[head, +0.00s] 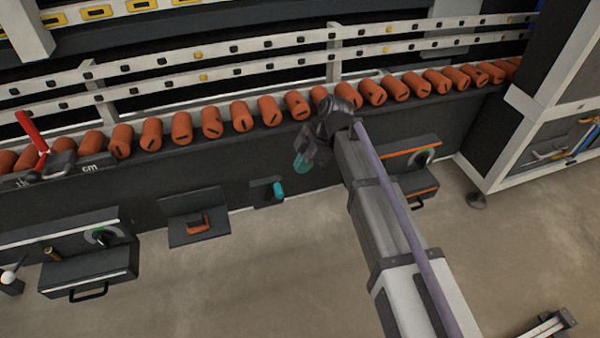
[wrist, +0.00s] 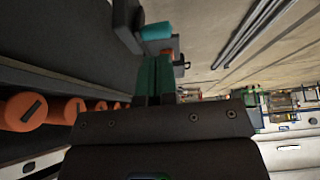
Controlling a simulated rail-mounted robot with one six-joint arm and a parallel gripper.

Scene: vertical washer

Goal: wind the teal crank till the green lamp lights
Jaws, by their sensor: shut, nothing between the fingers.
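The teal crank (head: 277,191) shows as a small teal handle on a dark block low on the dark wall panel. In the wrist view the teal handle (wrist: 156,31) lies just beyond the fingertips, with a dark arm beside it. My gripper (head: 301,164) has green fingers and is up and to the right of the crank in the head view. The gripper (wrist: 155,58) is shut and empty, and I see no contact with the handle.
A shelf with an orange handle (head: 197,224) is left of the crank. A dial unit (head: 105,236) stands farther left, another dial (head: 424,157) right of my arm. Orange rollers (head: 212,122) line the ledge above. The floor (head: 280,290) in front is mostly clear.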

